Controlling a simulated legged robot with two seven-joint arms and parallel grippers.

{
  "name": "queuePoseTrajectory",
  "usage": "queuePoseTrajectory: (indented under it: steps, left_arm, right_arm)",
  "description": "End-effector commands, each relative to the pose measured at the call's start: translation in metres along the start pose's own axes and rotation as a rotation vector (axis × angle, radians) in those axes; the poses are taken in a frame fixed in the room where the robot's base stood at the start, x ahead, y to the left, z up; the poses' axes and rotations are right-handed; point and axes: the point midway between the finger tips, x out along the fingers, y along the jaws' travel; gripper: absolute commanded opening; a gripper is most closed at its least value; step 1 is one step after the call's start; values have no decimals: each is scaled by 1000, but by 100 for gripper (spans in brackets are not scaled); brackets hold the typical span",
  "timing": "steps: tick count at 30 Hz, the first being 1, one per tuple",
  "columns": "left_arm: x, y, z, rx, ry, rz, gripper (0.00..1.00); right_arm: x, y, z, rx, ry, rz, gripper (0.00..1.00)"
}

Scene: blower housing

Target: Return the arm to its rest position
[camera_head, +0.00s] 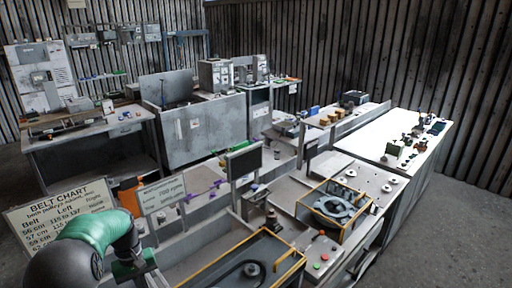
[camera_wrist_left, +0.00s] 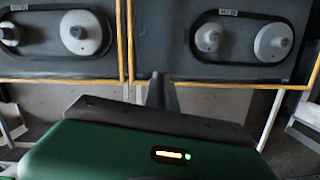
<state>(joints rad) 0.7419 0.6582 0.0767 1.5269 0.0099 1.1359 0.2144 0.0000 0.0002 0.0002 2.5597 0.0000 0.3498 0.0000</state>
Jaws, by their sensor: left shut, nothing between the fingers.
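My left arm comes in at the lower left of the head view, with a green and dark grey casing. Its green gripper (camera_head: 133,262) is low, beside the belt chart sign (camera_head: 62,212) and left of the yellow-edged belt panel. In the left wrist view my left gripper (camera_wrist_left: 158,88) shows as dark fingers close together, with nothing seen between them. They point towards two dark panels with yellow edges. My right gripper is in neither view.
The left panel (camera_wrist_left: 62,60) and right panel (camera_wrist_left: 225,62) carry grey pulleys and black belts. In the head view, a round grey housing (camera_head: 340,207) sits inside a yellow frame. A white table (camera_head: 375,145) with small parts stands at right. Open floor (camera_head: 455,235) lies beyond it.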

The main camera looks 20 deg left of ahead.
Motion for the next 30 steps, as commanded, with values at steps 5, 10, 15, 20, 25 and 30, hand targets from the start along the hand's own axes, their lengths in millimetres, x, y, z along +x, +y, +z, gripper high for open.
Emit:
queuePoseTrajectory:
  steps: [5, 10, 15, 20, 25, 30]
  left_arm:
    - [2, 48, 42, 171, 76, -22, 0]
    - [10, 90, 98, 370, 167, -36, 0]
    - [25, 117, 163, 602, 261, -31, 0]
    - [42, 123, 225, 822, 348, -7, 0]
    - [94, 119, 239, 907, 385, 10, 0]
    - [139, 120, 232, 907, 383, 7, 0]
  right_arm:
    - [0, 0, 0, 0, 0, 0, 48]
    - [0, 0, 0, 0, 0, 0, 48]
    - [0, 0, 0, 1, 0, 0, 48]
    - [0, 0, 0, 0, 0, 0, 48]
    - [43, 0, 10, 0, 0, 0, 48]
    - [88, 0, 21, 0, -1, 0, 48]
